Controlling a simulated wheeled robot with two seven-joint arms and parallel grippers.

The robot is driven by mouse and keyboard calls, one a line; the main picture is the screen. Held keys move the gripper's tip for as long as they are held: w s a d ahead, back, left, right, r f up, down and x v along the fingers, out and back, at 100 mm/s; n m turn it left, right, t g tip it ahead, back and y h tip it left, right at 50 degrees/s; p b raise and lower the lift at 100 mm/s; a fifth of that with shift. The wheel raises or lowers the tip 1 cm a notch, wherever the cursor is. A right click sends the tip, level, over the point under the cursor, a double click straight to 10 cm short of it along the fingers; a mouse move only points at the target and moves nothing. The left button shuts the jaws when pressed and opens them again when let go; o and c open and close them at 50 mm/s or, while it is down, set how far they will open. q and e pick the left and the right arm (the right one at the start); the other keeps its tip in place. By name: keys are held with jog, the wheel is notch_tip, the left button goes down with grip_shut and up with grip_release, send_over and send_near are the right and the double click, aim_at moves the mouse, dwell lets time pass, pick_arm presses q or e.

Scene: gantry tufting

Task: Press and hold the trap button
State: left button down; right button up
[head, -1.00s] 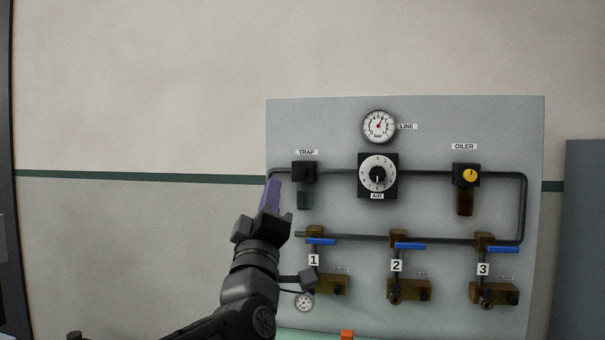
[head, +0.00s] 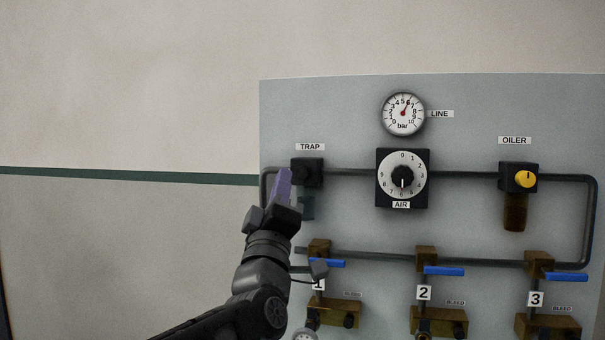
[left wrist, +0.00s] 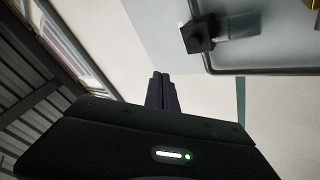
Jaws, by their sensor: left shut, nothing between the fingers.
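The trap unit (head: 307,172) is a black block under the TRAP label (head: 310,147), at the upper left of the grey panel, with a dark bowl hanging below it. Its dark round button faces outward. The left wrist view shows the black block (left wrist: 198,36) at the upper right. My left gripper (head: 283,176) is shut and empty, its purple fingers pointing up just left of the trap unit and in front of the panel. In the left wrist view its fingertips (left wrist: 161,77) are apart from the block. The fingers partly hide the pipe and bowl.
The grey panel (head: 463,110) also carries a line gauge (head: 403,114), an AIR dial (head: 402,177), an oiler (head: 519,178) with a yellow knob, and blue-handled valves (head: 444,271) numbered 1 to 3. Pipes (head: 465,174) join them. The wall left of the panel is clear.

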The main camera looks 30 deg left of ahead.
aim_at(298, 178)
pick_arm(q)
jog(key=shift+w, duration=0.1)
jog(key=shift+w+a+p, duration=0.5)
jog(key=shift+w+p, duration=0.1)
jog(key=shift+w, duration=0.8)
jog(key=shift+w+a+p, duration=0.5)
jog(key=shift+w+p, duration=0.15)
jog(key=shift+w, duration=0.7)
jog(key=shift+w+a+p, duration=0.5)
jog(key=shift+w+p, duration=0.1)
jog(key=shift+w, duration=0.8)
jog(key=shift+w+a+b, duration=0.15)
jog(key=shift+w+b, duration=0.2)
jog(key=shift+w, duration=0.05)
jog(key=shift+w+a, duration=0.15)
jog(key=shift+w, duration=0.3)
dwell(1.4)
